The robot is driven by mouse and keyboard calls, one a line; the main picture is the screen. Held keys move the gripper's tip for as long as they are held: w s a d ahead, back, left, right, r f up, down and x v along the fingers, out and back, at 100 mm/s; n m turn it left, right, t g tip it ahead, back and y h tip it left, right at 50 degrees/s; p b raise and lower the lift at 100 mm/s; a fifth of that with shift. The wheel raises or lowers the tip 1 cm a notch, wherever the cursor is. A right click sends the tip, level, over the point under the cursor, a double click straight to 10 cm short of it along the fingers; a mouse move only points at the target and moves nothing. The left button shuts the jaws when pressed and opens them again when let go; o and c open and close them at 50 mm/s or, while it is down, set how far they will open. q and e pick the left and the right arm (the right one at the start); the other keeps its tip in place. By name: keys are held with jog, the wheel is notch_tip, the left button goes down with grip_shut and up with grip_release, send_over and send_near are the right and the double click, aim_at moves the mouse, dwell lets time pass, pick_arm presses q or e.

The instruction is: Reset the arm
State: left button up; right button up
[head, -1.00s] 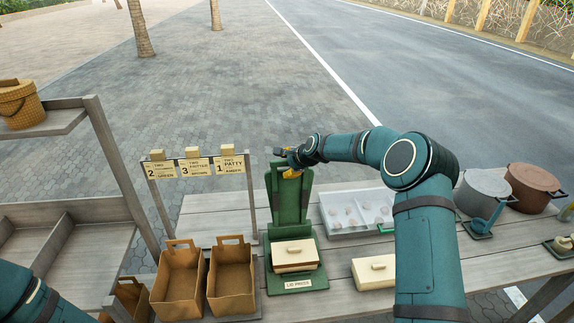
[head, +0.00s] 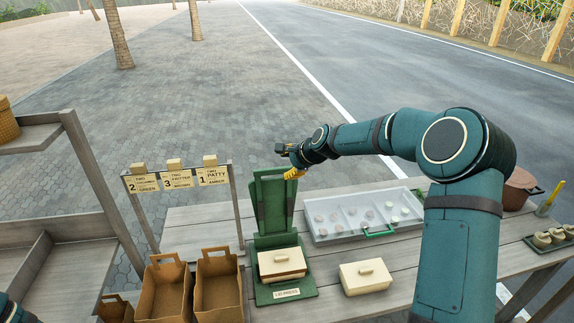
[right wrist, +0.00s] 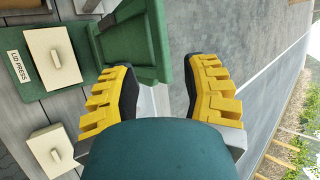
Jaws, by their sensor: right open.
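My right gripper (head: 292,174) is at the top right of the green lid press (head: 271,205) in the head view, and nothing shows in its jaws. In the right wrist view its yellow fingers (right wrist: 160,88) are spread apart, with the press's green upright (right wrist: 130,42) just beyond them. The right arm reaches in from the right side of the head view. A cream box with a handled lid (head: 282,263) sits on the press base. Of my left arm, only a small part shows at the lower left edge; its gripper is not in view.
A second cream handled piece (head: 367,277) lies right of the press. A clear tray (head: 350,232) with small pieces sits behind it. Two brown bags (head: 218,283) stand left, below a sign rack (head: 176,180). A brown pot (head: 519,187) and small cups (head: 550,238) are at right.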

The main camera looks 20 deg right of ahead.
jog(key=s+a+f+n+g, duration=0.25)
jog(key=s+a+f, duration=0.35)
jog(key=f, duration=0.5)
jog(key=s+a+f+n+g, duration=0.2)
jog(key=s+a+f+n, duration=0.4)
jog(key=f, duration=0.5)
jog(key=s+a+f+n+g, duration=0.2)
jog(key=s+a+f, duration=0.15)
jog(key=s, duration=0.65)
jog(key=s+a+f+n+g+y, duration=0.1)
jog(key=s+a+f+n, duration=0.2)
jog(key=s, duration=0.7)
jog(key=s+a+f+n+g, duration=0.1)
jog(key=s+f+n+g, duration=0.1)
jog(key=s+f, duration=0.5)
jog(key=w+a+f+n+t+b, duration=0.1)
jog(key=w+b, duration=0.4)
jog(key=b, duration=0.5)
jog(key=shift+a+f+n+t, duration=0.35)
jog(key=shift+a+f+t, duration=0.3)
jog(key=shift+f+t, duration=0.1)
